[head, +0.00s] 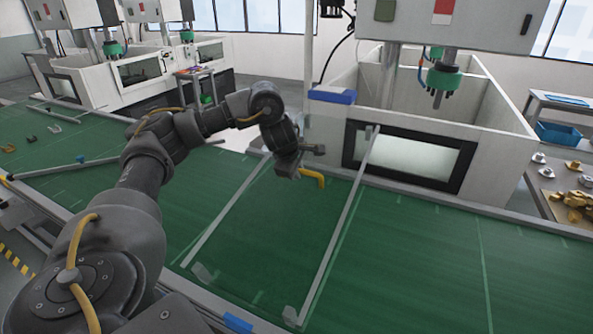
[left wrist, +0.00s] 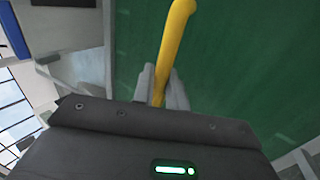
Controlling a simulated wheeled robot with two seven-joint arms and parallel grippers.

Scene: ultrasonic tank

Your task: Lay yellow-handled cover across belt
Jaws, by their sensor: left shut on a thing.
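The cover is a clear panel with pale grey side rails (head: 341,228) and a yellow handle (head: 314,177). It spans the green belt (head: 420,265) from near to far side in the head view. Its right rail's far end overlaps the tank's front, so that end looks raised; whether the near end touches the belt I cannot tell. My left gripper (head: 299,172) is shut on the yellow handle near the far side. In the left wrist view the handle (left wrist: 176,42) runs between the two grey fingers (left wrist: 160,88). My right gripper is not in view.
A white tank (head: 490,135) with a dark-framed window (head: 408,158) stands behind the belt. Metal parts (head: 572,200) lie on a table at right. Several small parts (head: 30,138) and another rail (head: 65,167) are on the belt at left. The belt right of the cover is clear.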

